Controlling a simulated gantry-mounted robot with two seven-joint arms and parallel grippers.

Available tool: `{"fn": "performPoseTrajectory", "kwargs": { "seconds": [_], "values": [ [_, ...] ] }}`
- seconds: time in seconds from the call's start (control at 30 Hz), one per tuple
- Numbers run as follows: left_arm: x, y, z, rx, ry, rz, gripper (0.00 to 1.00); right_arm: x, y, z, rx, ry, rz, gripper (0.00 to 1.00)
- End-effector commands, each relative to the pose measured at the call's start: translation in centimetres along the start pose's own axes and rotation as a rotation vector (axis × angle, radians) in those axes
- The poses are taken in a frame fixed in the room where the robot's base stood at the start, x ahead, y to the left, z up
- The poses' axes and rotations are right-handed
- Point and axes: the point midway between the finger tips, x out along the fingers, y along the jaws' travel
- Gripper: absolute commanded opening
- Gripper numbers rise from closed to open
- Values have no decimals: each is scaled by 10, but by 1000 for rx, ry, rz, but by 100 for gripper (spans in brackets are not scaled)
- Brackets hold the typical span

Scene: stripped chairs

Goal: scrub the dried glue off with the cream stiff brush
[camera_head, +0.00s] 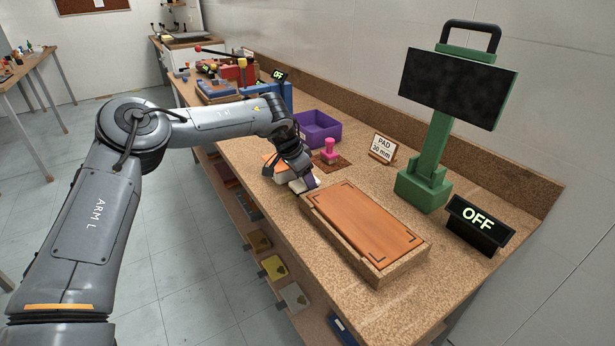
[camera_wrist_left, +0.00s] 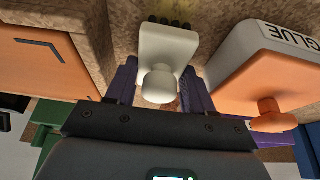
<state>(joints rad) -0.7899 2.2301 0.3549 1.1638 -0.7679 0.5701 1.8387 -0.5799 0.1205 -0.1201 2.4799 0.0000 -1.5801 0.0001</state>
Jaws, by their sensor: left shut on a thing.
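My left gripper (camera_head: 302,183) is shut on the cream brush (camera_wrist_left: 168,50), its purple fingers on either side of the handle. The dark bristles (camera_wrist_left: 170,21) point away from the gripper in the left wrist view. The panel lies in a speckled tray (camera_head: 377,275) and has dark corner marks. I cannot make out dried glue on its visible face. An orange and white glue container (camera_wrist_left: 262,62) stands close beside the gripper. My right gripper is not in view.
A pink-handled stamp (camera_head: 329,152) on a dark red mat and a purple bin (camera_head: 318,128) stand behind the gripper. A "PAD 30 mm" card (camera_head: 382,148), a green stand (camera_head: 428,170) and an "OFF" display (camera_head: 477,225) line the back. The bench front right is clear.

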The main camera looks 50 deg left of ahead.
Motion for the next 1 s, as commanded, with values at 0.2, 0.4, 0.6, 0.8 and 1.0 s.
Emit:
{"fn": "performPoseTrajectory", "kwargs": {
  "seconds": [0.2,0.4,0.6,0.8,1.0],
  "values": [
    [-3,1,11,0,0,1,28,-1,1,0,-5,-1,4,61],
    [-6,0,18,-1,-2,1,28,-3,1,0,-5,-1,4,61],
    [-12,0,30,-2,-3,1,28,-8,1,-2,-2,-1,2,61],
    [-14,0,38,-1,-3,1,28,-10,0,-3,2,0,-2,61],
    [-16,0,43,0,-5,2,28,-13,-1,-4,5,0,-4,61]
  ]
}}
